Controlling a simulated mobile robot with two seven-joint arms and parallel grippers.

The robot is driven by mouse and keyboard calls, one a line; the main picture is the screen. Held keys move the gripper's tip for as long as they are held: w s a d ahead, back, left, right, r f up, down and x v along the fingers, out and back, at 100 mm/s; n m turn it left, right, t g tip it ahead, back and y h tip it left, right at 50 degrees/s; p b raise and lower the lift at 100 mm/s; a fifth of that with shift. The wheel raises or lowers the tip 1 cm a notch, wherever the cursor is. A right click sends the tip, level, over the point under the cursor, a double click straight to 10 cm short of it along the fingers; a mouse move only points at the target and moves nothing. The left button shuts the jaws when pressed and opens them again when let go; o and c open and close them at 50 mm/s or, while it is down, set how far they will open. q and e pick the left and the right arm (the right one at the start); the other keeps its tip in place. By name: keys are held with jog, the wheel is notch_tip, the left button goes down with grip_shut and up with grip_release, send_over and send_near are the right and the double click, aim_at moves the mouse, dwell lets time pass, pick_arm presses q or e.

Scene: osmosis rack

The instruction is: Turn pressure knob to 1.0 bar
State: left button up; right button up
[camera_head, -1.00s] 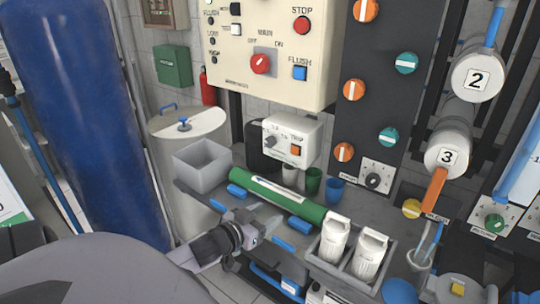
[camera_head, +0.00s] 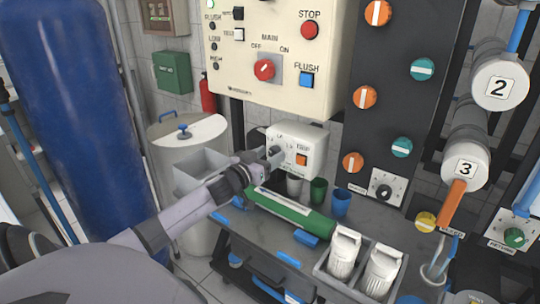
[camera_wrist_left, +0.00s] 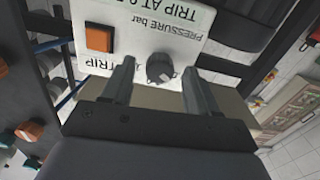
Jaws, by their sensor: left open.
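The pressure knob (camera_wrist_left: 160,68) is a small dark round knob on a white box, lettered "PRESSURE bar" and "TRIP", seen upside down in the left wrist view. The white box (camera_head: 313,148) also shows in the head view below the control panel, with an orange square button (camera_head: 302,160). My left gripper (camera_head: 272,154) is at the box's left side and hides the knob there. In the left wrist view its fingers (camera_wrist_left: 158,82) are open, one on each side of the knob with gaps to it. The knob's exact setting is unreadable. My right gripper is not in view.
The cream control panel (camera_head: 268,97) hangs just above the box. A dark panel with orange and teal knobs (camera_head: 366,97) rises to the right.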

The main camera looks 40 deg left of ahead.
pick_arm(q)
jog(key=shift+w, duration=0.45)
jog(key=c, duration=1)
jog(key=shift+c, duration=0.2)
